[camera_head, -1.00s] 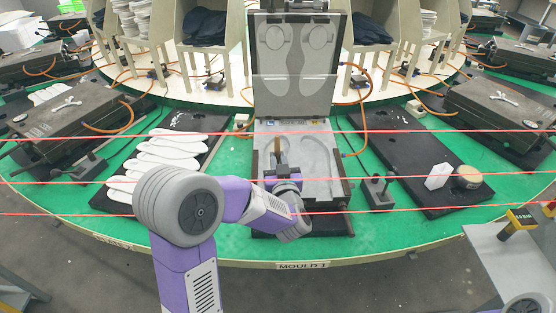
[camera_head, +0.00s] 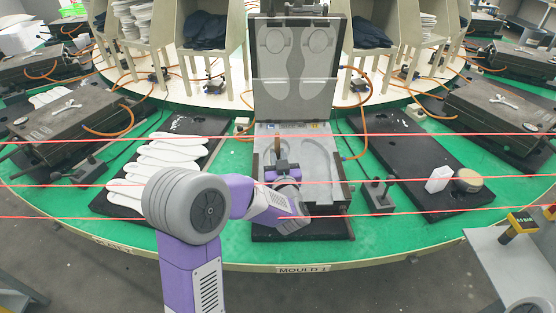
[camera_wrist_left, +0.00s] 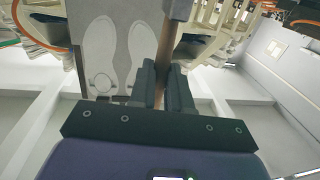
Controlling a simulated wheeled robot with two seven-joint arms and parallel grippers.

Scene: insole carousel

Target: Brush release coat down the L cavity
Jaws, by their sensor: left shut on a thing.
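The open mould (camera_head: 335,205) stands at the middle of the green carousel, its lid (camera_head: 292,95) upright with two insole shapes. The lid also shows in the left wrist view (camera_wrist_left: 122,75). The lower half has pale cavities; the L cavity is the left one, largely hidden by my gripper and arm. My left gripper (camera_head: 279,168) is over this left side, shut on a brush with a brown handle (camera_head: 277,147). In the left wrist view the handle (camera_wrist_left: 163,55) stands between the fingers (camera_wrist_left: 164,88). The brush's bristles are hidden, so contact cannot be told. My right gripper is not in view.
White insoles (camera_head: 160,160) lie on a black board at left. A white block (camera_head: 439,178) and a round tan-topped pot (camera_head: 468,181) stand on a black board (camera_head: 415,165) at right. A small black stand (camera_head: 378,195) is beside the mould. Red lines cross the front.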

